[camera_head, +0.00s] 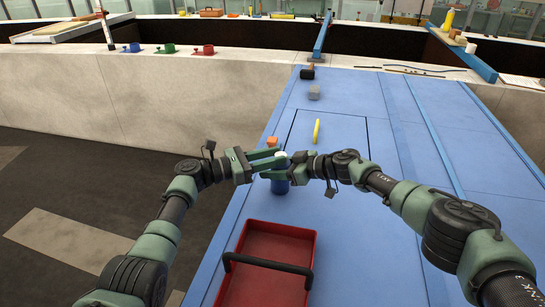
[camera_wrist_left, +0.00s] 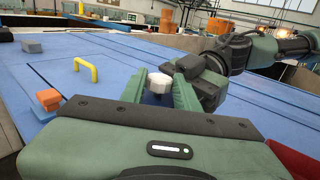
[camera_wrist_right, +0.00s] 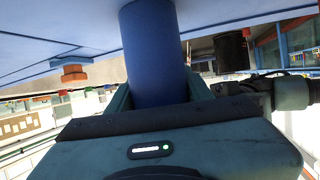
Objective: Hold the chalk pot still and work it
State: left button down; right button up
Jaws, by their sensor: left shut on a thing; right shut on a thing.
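The chalk pot is a blue upright cylinder (camera_head: 280,186) with a white cap (camera_head: 281,156), standing on the blue table. My left gripper (camera_head: 267,160) comes in from the left at the top of the pot. In the left wrist view the white cap (camera_wrist_left: 158,83) sits between its green fingers, and it is shut on the cap. My right gripper (camera_head: 283,172) comes in from the right, shut on the blue body. In the right wrist view the blue body (camera_wrist_right: 153,50) stands between its fingers. The fingers hide part of the pot in the head view.
A red tray (camera_head: 283,240) with a dark handle lies in front of the pot. An orange block (camera_head: 272,141), a yellow arched handle (camera_head: 316,131), a grey block (camera_head: 313,93) and a mallet (camera_head: 307,73) lie behind it. The table (camera_head: 370,230) is clear to the right.

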pick_arm(q)
jog(key=n+t+y, duration=0.1)
jog(key=t, duration=0.1)
jog(key=n+t+y, duration=0.1)
jog(key=n+t, duration=0.1)
jog(key=shift+s+d+f+y, duration=0.2)
jog(key=shift+s+y, duration=0.2)
jog(key=shift+s+d+n+t+y, duration=0.1)
jog(key=shift+n+t+y, duration=1.2)
jog(key=shift+t, duration=0.1)
jog(key=c, duration=1)
grip_release()
jog(key=shift+c, duration=0.2)
jog(key=shift+r, duration=0.1)
jog(key=shift+r, duration=0.1)
